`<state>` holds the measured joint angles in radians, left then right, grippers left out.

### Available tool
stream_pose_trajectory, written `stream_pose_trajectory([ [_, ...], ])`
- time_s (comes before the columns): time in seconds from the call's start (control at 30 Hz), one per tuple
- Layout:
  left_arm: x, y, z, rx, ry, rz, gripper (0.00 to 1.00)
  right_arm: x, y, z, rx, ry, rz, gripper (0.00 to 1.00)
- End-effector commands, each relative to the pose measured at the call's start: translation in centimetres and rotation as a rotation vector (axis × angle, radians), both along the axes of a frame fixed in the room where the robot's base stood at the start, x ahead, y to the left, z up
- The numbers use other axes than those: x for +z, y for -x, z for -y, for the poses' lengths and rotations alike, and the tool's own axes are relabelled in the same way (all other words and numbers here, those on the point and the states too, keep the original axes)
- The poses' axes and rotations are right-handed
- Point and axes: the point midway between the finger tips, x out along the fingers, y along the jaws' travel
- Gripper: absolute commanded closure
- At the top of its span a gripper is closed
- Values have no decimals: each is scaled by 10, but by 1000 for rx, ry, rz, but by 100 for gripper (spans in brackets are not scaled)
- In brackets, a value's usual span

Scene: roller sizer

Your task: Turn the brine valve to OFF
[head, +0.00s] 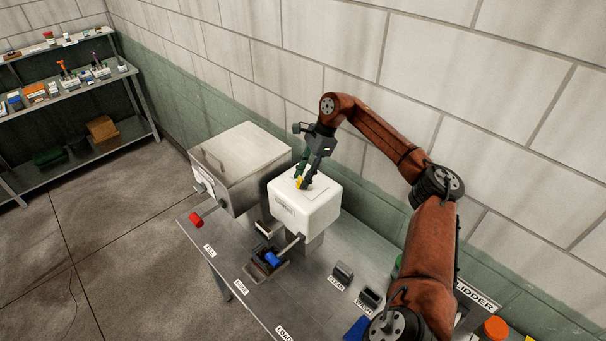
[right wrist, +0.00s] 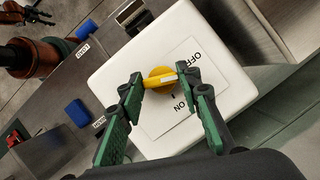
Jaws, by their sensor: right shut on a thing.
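The brine valve is a yellow knob (right wrist: 158,79) with a white pointer strip, on top of a white box (head: 300,208). In the right wrist view, its plate (right wrist: 192,92) reads OFF at the upper right and ON at the lower right. The white strip points right, between the two words. My right gripper (right wrist: 160,75) is shut on the knob, one finger at each end of its bar. In the head view the yellow knob (head: 299,183) shows just under the fingertips, partly hidden by them. My left gripper is not seen in the head view.
A grey lidded box (head: 240,160) with a red-ended lever (head: 196,220) stands left of the white box. A blue-ended lever (head: 274,259) sticks out in front. Dark switches (head: 343,272) sit on the grey bench to the right. A block wall (head: 450,90) rises behind.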

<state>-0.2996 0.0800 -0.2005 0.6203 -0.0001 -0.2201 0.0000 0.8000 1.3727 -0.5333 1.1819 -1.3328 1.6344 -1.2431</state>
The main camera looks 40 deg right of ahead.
Motion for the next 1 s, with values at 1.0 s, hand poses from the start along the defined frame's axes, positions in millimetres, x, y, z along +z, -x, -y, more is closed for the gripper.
stream_pose_trajectory([
  [1.0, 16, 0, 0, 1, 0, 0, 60, 2, -3, 2, 351, 3, 7, 93],
])
